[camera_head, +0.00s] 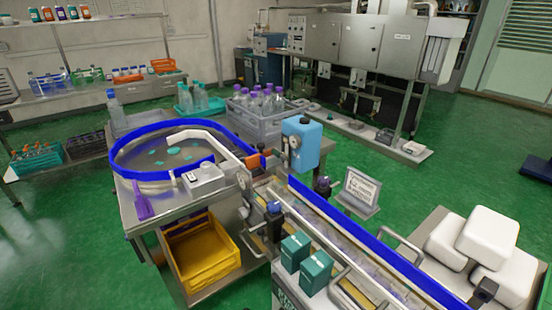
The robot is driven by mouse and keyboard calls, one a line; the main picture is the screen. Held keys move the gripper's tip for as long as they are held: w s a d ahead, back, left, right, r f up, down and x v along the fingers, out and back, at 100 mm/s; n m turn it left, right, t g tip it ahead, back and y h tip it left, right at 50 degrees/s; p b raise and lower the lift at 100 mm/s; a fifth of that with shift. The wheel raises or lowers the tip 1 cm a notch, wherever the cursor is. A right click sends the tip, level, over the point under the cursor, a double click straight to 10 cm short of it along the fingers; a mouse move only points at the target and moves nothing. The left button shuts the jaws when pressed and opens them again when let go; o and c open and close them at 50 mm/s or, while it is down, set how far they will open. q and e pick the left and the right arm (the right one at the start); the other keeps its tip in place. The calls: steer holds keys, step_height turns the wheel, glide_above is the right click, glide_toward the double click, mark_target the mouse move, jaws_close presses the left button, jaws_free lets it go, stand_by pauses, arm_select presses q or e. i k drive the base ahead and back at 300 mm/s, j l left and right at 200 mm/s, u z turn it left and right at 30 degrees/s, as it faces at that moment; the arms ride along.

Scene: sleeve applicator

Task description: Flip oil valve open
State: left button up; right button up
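A light blue tank (303,143) stands upright at the middle of the machine, with a dark cap on top. A round pale gauge-like part (294,145) is at its left side. A small orange part (257,162) sits just left of and below the tank. I cannot tell which of these small parts is the oil valve, or whether it is open. Neither of my grippers shows in the head view.
A conveyor with a blue rail (370,245) runs to the lower right. A blue-rimmed round table (130,150) is at left, above a yellow crate (203,255). Two teal boxes (316,272) stand in front. White blocks (487,238) are at right.

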mark_target(278, 154)
steer(key=i+j, duration=0.15)
steer(key=j, duration=0.25)
steer(key=i+j, duration=0.15)
steer(key=j, duration=0.25)
steer(key=i+j, duration=0.1)
steer(key=j, duration=0.3)
steer(key=i+j, duration=0.15)
steer(key=j, duration=0.2)
steer(key=i+j, duration=0.15)
steer(key=j, duration=0.25)
